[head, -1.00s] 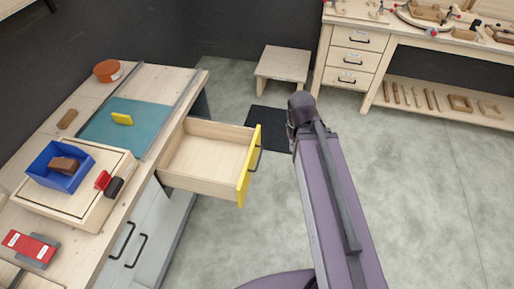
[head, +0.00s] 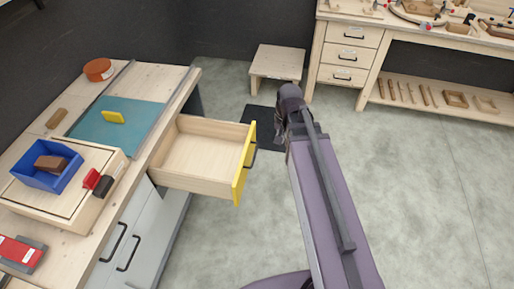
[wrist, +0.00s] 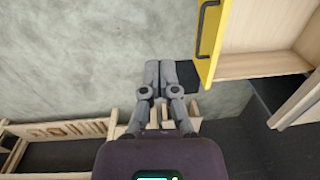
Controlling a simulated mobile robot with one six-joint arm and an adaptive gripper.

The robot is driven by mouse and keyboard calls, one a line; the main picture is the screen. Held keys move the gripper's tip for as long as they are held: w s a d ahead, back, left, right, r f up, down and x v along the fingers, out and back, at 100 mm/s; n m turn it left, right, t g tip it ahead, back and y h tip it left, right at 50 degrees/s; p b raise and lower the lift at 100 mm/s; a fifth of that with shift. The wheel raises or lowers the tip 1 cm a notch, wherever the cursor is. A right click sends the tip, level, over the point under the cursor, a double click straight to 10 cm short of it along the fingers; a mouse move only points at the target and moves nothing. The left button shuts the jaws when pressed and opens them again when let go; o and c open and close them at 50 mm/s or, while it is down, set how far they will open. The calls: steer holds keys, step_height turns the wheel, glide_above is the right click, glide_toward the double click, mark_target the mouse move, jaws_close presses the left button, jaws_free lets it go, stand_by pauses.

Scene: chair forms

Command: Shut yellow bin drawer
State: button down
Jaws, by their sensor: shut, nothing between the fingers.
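The drawer with a yellow front (head: 243,166) stands pulled out from the workbench (head: 185,85) in the head view. Its wooden inside (head: 203,150) looks empty, and a dark handle is on the outer face of the front. In the wrist view the yellow front (wrist: 212,40) with its dark handle (wrist: 207,28) is at upper right. My gripper (wrist: 158,64) is shut and empty, with its fingers together beside the yellow front and apart from the handle. In the head view my gripper (head: 279,132) is partly hidden by my arm, right of the drawer.
On the bench are a blue bin (head: 47,165) with a brown block, a teal mat (head: 112,130) with a yellow block, and an orange round tub (head: 98,70). A stool (head: 277,64) and a second bench (head: 400,28) stand behind. The floor at right is clear.

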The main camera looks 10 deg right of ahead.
steer(key=w+f+m+y+b, duration=0.2)
steer(key=w+f+m+b, duration=0.7)
steer(key=w+f+b, duration=0.15)
steer(key=m+t+y+b, duration=0.1)
steer(key=m+b, duration=0.6)
steer(key=m, duration=0.2)
glide_toward(256, 143)
steer(key=w+d+f, duration=0.2)
steer(key=d+f, duration=0.2)
steer(key=shift+d+f, duration=0.2)
steer(key=shift+d, duration=0.1)
steer(key=shift+f+b, duration=0.15)
steer(key=shift+b, duration=0.2)
steer(key=shift+w+a+f+b, duration=0.45)
steer(key=shift+a+f+b, duration=0.75)
steer(key=shift+f+b, duration=0.3)
steer(key=shift+w+a+f+b, duration=0.45)
steer(key=shift+a+f+b, duration=0.75)
steer(key=shift+f+b, duration=0.3)
steer(key=shift+w+a+f+b, duration=0.4)
steer(key=shift+a+f+b, duration=0.8)
steer(key=shift+f+b, duration=0.3)
steer(key=shift+w, duration=0.1)
